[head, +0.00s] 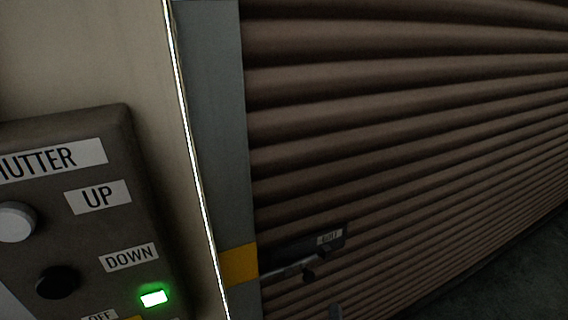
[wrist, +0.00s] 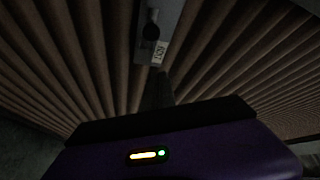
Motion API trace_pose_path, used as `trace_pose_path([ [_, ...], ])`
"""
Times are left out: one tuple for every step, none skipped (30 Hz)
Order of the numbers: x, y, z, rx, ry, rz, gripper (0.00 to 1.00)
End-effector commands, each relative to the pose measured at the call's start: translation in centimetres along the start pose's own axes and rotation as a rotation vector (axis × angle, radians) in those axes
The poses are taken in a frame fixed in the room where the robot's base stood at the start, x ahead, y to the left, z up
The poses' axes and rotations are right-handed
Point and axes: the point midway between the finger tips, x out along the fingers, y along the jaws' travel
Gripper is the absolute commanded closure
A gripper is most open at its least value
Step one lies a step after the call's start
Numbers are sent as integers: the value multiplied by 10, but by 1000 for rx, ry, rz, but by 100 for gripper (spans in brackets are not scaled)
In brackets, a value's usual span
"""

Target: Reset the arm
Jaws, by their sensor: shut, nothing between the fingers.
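In the wrist view, the purple housing of my gripper fills the bottom, with a small lit strip and a green light on it. The dark, narrow fingers of my gripper (wrist: 157,92) stick out from it, shut and empty. They point toward the bolt plate (wrist: 147,45) on the brown shutter. The gap between fingertips and plate is hard to judge in the dark. In the head view, the bolt (head: 290,268), with a dark knob, sits low at the shutter's left edge. I cannot make out my gripper clearly in that view.
The ribbed brown shutter (head: 400,120) fills most of the head view. A grey post (head: 212,110) with a yellow band borders it. A control panel (head: 75,125) with UP and DOWN buttons and a lit green lamp is at the left. Dark floor shows at lower right.

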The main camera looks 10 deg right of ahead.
Motion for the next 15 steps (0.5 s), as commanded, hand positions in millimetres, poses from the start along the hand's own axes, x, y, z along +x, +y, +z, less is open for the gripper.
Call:
trace_pose_path([
  [1,-4,2,-16,-9,-11,100],
  [2,-10,2,-30,-14,-25,100],
  [4,-19,1,-52,-18,-48,100],
  [4,-28,-1,-73,-21,-67,100],
  [0,-34,-3,-99,-28,-83,100],
  [-7,-40,-7,-142,-36,-101,100],
  [-15,-44,-10,-177,-45,-112,100],
  [-22,-47,-14,-212,-51,-120,100],
  [-33,-50,-18,-256,-62,-128,100],
  [-41,-52,-22,-290,-69,-132,100],
  [-49,-53,-25,-323,-78,-135,100],
  [-61,-55,-30,-370,-88,-137,100],
  [-70,-55,-34,-405,-98,-137,100],
  [-79,-56,-38,-442,-106,-137,100],
  [-92,-57,-44,-490,-120,-133,100],
])
